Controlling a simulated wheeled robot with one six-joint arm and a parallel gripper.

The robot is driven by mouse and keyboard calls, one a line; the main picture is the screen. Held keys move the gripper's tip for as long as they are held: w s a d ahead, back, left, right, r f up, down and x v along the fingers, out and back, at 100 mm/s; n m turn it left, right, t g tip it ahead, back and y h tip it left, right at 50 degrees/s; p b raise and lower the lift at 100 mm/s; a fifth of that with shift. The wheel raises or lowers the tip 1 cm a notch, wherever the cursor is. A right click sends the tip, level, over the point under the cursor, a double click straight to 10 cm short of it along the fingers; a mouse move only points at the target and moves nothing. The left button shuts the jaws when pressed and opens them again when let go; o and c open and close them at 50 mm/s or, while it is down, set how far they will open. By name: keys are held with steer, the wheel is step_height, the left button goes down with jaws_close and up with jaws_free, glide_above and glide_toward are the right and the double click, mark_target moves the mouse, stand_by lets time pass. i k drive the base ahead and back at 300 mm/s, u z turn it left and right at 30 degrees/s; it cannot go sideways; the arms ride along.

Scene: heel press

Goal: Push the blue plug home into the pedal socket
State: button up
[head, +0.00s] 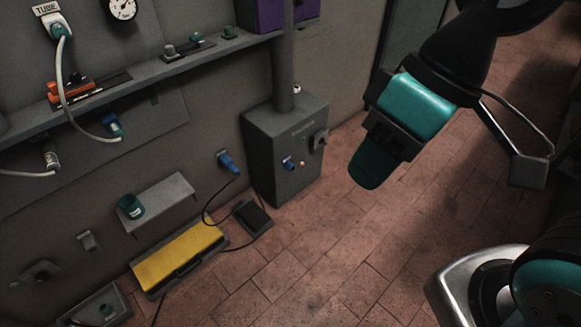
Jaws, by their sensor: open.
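A blue plug (229,163) sits low on the grey wall, left of a grey box, and sticks out from the wall. The socket behind it is mostly hidden, and I cannot tell how deep the plug sits. A dark cable loops down from it toward a small black pedal (252,216) on the floor. My gripper (367,168), black and teal, is open and empty, in the air right of the box and well apart from the plug. Its fingertips are dark and partly overlap in this view.
The grey box (286,165) with a vertical pipe stands against the wall. A wide yellow treadle (180,256) lies on the floor, below a small shelf (160,201) with a teal cup (131,206). The brick floor (330,255) is clear.

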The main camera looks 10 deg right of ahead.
mark_target(237, 172)
steer(key=u, duration=0.45)
steer(key=i, duration=1.15)
steer(key=z, duration=0.55)
